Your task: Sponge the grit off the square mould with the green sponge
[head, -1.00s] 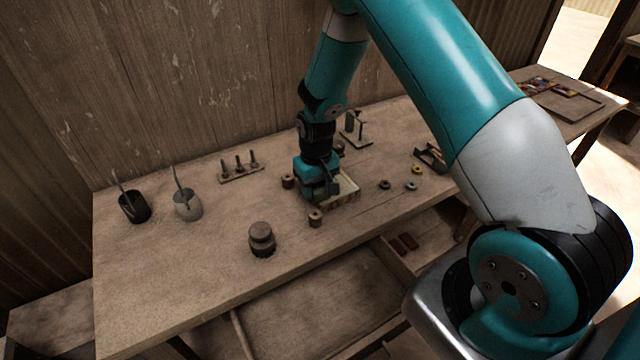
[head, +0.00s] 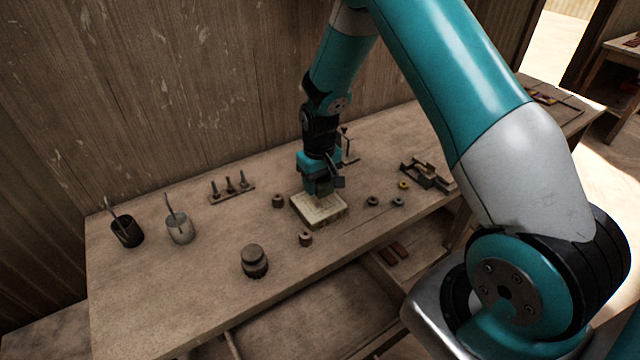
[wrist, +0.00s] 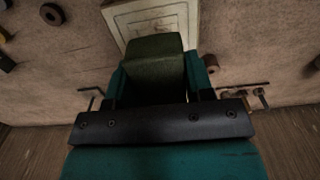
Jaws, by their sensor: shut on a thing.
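The square mould (head: 322,212) is a pale, flat block with a patterned top, lying on the workbench below my gripper. In the wrist view its pale face (wrist: 128,20) shows at the top, with square line patterns. My gripper (head: 318,188) is over the mould's far part. It is shut on the green sponge (wrist: 155,57), which sticks out between the fingers toward the mould. Whether the sponge touches the mould cannot be told. Grit is too small to make out, and my gripper hides part of the mould.
Small brown spools (head: 305,239) stand around the mould. A peg rack (head: 231,189) is behind. Small rings (head: 397,202) and a wooden fixture (head: 428,176) lie right.

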